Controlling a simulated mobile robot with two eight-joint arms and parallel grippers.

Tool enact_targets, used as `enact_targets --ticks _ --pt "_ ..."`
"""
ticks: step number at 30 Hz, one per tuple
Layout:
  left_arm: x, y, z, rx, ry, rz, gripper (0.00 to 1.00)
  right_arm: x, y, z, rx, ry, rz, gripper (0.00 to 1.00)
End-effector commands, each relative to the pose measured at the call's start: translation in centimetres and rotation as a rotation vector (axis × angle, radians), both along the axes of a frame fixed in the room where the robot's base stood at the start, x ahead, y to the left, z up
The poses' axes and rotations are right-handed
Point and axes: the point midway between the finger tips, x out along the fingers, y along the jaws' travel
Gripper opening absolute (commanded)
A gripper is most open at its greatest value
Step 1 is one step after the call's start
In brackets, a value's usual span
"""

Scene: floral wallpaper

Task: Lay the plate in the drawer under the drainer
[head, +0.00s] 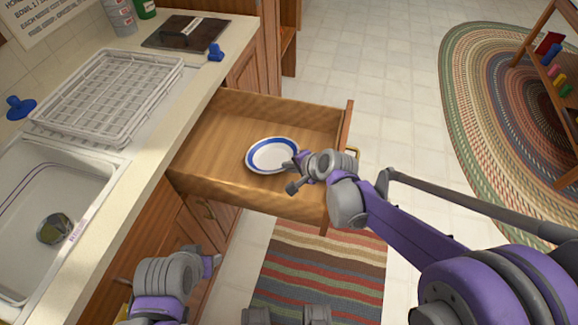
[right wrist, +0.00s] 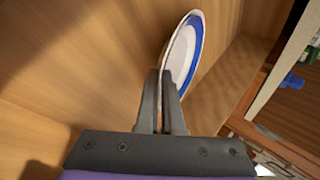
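The plate (head: 272,156) is white with a blue ring. In the head view it is within the open drawer (head: 213,142), over its middle. In the right wrist view the plate (right wrist: 184,52) shows nearly edge-on, its rim between the fingers. My right gripper (head: 294,175) is shut on the plate's near right rim; it also shows in the right wrist view (right wrist: 161,80). I cannot tell whether the plate touches the drawer bottom. My left gripper (head: 212,262) is low at the left, by the cabinet front; its fingers are not clear. The white drainer (head: 105,92) stands on the counter.
The sink (head: 35,190) holds a dark round object (head: 54,229). A blue object (head: 216,52) stands at the counter edge and another blue object (head: 20,107) is at the far left. A striped rug (head: 315,265) lies under the drawer. The drawer has free room around the plate.

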Motion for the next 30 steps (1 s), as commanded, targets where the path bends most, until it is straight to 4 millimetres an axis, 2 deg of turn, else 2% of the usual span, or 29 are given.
enact_targets --ticks 6,9,12,22,26,30 --pt "0.0 0.0 -0.2 0.0 0.001 0.0 0.5 0.0 0.0 -0.2 0.0 0.0 0.0 0.0" --pt "0.0 0.0 -0.1 0.0 0.0 0.0 0.5 0.0 0.0 -0.1 0.0 0.0 0.0 0.2" --pt "0.0 0.0 -0.1 0.0 0.0 0.0 0.5 0.0 0.0 -0.1 0.0 0.0 0.0 0.34" --pt "0.0 0.0 0.2 0.0 -0.001 0.0 0.5 -0.2 -0.2 0.5 -0.001 0.0 -0.001 0.34" --pt "0.0 0.0 0.6 0.0 -0.002 0.0 0.5 -1.2 -1.1 1.9 0.001 -0.001 -0.003 0.34" --pt "0.0 0.0 1.3 0.0 -0.004 0.0 0.5 -2.9 -2.4 4.2 0.0 0.0 -0.004 0.34"
